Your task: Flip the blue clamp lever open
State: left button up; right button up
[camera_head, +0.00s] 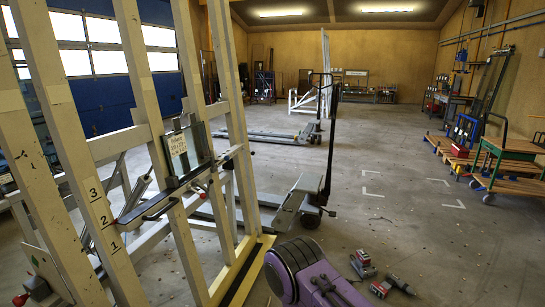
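A tall cream-coloured tilting frame (143,88) leans across the left side of the view. A dark clamp assembly (201,143) with grey, slightly bluish plates sits on one of its uprights, next to a small paper label (177,144). A slim dark handle (160,209) sticks out lower down on the frame. I cannot clearly single out a blue clamp lever, nor tell its position. I see no gripper of mine that I can make out for certain.
A purple rounded thing with black parts (311,276) stands at the bottom centre. Red and grey tools (362,262) lie on the floor beside it. A pallet truck (297,199) stands behind. Wooden-topped carts (514,146) are at right. The floor at centre right is mostly clear.

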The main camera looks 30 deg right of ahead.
aim_at(227, 158)
jog(key=z, duration=1.2)
jog(key=i, duration=2)
jog(key=u, duration=0.55)
